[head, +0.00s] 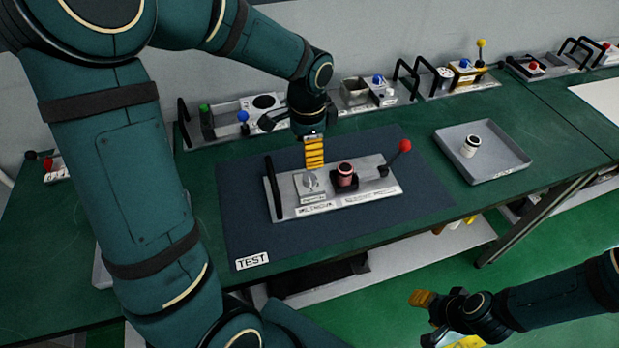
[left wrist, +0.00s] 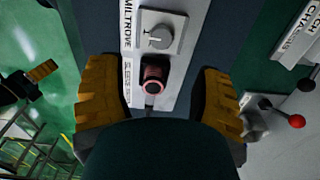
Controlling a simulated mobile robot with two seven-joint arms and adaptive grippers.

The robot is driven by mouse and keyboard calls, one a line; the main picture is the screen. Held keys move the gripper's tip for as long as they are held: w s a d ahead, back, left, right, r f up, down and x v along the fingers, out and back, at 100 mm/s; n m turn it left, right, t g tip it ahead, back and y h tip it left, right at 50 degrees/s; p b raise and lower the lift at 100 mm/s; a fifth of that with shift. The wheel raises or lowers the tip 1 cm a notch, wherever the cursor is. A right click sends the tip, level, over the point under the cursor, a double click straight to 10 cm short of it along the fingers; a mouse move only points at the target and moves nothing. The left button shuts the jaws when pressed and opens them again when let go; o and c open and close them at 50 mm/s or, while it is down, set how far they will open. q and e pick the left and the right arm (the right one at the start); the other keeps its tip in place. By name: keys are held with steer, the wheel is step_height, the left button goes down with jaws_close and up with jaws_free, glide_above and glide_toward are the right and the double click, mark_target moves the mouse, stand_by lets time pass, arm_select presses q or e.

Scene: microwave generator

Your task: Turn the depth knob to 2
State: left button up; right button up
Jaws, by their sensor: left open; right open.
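The grey panel device (head: 285,209) lies on the dark mat in the middle of the table. Its round grey knob (left wrist: 160,36) sits on a square plate and shows at the top centre of the left wrist view. In the head view the knob (head: 309,183) is just below my left gripper. A pink-red cylinder (head: 345,171) in a black seat stands beside it, also in the left wrist view (left wrist: 152,80). My left gripper (head: 314,164) is above the panel, open, yellow fingers apart and apparently empty. My right gripper (head: 425,312) is open, low at right, off the table.
The panel carries a red-ball lever (head: 404,147) and a black handle (head: 273,187). A grey tray (head: 484,165) with a white jar (head: 470,146) stands to the right. Other modules line the back wall. A TEST label (head: 252,261) marks the mat's front corner.

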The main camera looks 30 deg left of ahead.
mark_target(309, 177)
arm_select(q)
step_height(309, 177, down, 10)
steer(key=shift+w+f+b, duration=0.15)
steer(key=shift+f+b, duration=0.1)
steer(key=shift+b, duration=0.6)
jaws_close()
